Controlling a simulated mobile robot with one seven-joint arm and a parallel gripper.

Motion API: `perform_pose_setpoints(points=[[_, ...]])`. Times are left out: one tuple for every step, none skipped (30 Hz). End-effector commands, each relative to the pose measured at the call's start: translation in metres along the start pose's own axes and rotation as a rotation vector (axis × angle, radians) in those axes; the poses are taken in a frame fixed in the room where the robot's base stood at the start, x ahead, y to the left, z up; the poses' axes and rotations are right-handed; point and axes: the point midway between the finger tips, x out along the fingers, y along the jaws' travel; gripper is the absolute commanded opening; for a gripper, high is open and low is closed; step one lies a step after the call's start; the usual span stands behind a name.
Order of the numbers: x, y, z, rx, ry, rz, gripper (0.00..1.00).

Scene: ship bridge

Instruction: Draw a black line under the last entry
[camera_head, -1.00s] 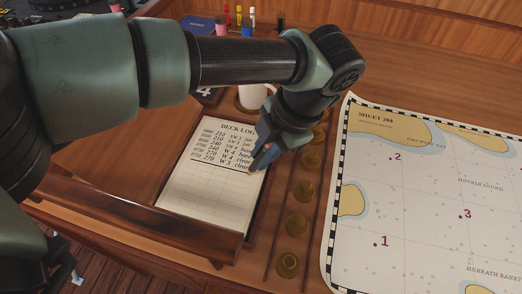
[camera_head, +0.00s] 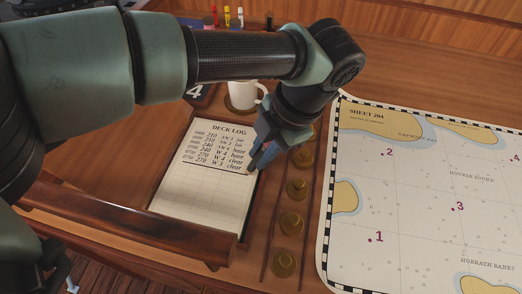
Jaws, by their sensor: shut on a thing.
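The deck log (camera_head: 195,203) is an open cream page in a wooden tray, with several written rows in its upper half and blank ruled rows below. The last entry (camera_head: 213,163) reads 270 W 3 clear. A thin dark line appears to run just beneath it, though it is too small to be sure. My gripper (camera_head: 256,160) points down at the right edge of the page, level with the last entry. It is shut on a slim thing, probably a marker, mostly hidden by the fingers. I cannot tell whether its tip touches the paper.
A white mug (camera_head: 242,95) stands just behind the log. Brass knobs (camera_head: 290,224) line the strip to its right. A large chart (camera_head: 410,215) covers the right side. Coloured markers (camera_head: 227,17) stand at the back. A wooden rail (camera_head: 130,222) runs along the front.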

Motion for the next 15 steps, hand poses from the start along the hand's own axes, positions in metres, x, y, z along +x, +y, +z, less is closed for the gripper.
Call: perform_pose_setpoints(points=[[-0.006, 0.002, -0.002, 0.000, 0.000, 0.001, 0.00], [-0.008, 0.003, -0.002, 0.000, 0.000, 0.002, 0.00], [-0.011, 0.003, -0.003, 0.000, 0.000, 0.002, 0.00], [-0.013, 0.004, -0.003, 0.000, 0.000, 0.002, 0.00], [-0.015, 0.004, -0.004, 0.000, 0.000, 0.002, 0.00], [-0.017, 0.005, -0.005, 0.000, 0.000, 0.001, 0.00], [-0.019, 0.005, -0.005, 0.000, 0.000, 0.001, 0.00], [-0.021, 0.006, -0.006, 0.000, 0.000, 0.001, 0.00], [-0.024, 0.006, -0.006, 0.000, 0.000, 0.001, 0.00], [-0.026, 0.007, -0.007, 0.000, 0.000, 0.001, 0.00], [-0.028, 0.007, -0.007, 0.000, 0.000, 0.001, 0.00], [-0.030, 0.008, -0.008, 0.000, 0.000, 0.001, 0.00], [-0.032, 0.009, -0.009, 0.000, 0.001, 0.001, 0.00], [-0.034, 0.009, -0.009, 0.000, 0.001, 0.002, 0.00], [-0.037, 0.010, -0.010, 0.000, 0.001, 0.002, 0.00]])
